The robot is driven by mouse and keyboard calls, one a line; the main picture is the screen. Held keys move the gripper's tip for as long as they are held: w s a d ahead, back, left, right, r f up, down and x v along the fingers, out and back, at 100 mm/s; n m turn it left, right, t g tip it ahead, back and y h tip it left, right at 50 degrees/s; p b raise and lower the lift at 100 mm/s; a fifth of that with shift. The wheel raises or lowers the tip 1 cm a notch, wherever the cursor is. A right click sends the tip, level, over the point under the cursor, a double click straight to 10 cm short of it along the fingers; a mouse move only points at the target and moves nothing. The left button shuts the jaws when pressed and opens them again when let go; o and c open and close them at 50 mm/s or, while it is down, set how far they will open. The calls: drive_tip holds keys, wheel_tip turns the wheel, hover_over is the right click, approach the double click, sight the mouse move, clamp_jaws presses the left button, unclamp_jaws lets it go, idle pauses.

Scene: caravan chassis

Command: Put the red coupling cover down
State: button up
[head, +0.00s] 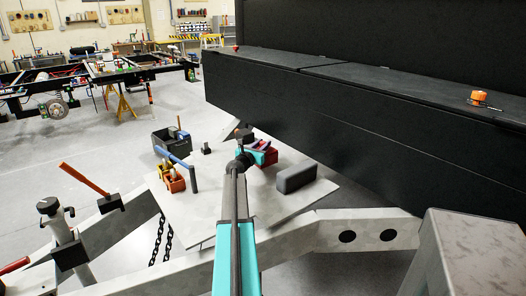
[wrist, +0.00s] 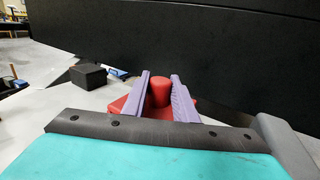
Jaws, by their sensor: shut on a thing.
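The red coupling cover (wrist: 160,94) has a rounded upright knob on a wider flat red base. My gripper (wrist: 158,98) is shut on it, with one purple finger on each side of the knob. In the head view my gripper (head: 260,149) is over the pale board, and part of the red cover (head: 270,158) shows just beyond it. My arm hides the rest. The cover looks upright and low over the pale board (head: 220,205); I cannot tell whether its base touches the board.
A dark grey box (head: 296,178) lies right of my gripper. A long black chest (head: 300,85) rises behind. The front of the board is mostly clear.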

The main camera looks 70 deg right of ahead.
drive_tip(key=shift+f, duration=0.1)
drive_tip(key=shift+f, duration=1.65)
drive_tip(key=shift+f, duration=0.1)
drive_tip(key=o, duration=1.1)
drive_tip(key=shift+c, duration=0.2)
drive_tip(key=shift+w+a+b, duration=0.15)
drive_tip(key=shift+w+a, duration=0.05)
drive_tip(key=shift+a, duration=1.8)
drive_tip(key=shift+w+a+b, duration=0.15)
drive_tip(key=shift+a+b, duration=0.05)
drive_tip(key=shift+a, duration=1.8)
drive_tip(key=shift+w+a+b, duration=0.15)
drive_tip(key=shift+w+a, duration=0.05)
drive_tip(key=shift+a, duration=1.8)
drive_tip(key=shift+w+r, duration=0.1)
drive_tip(key=shift+r, duration=0.1)
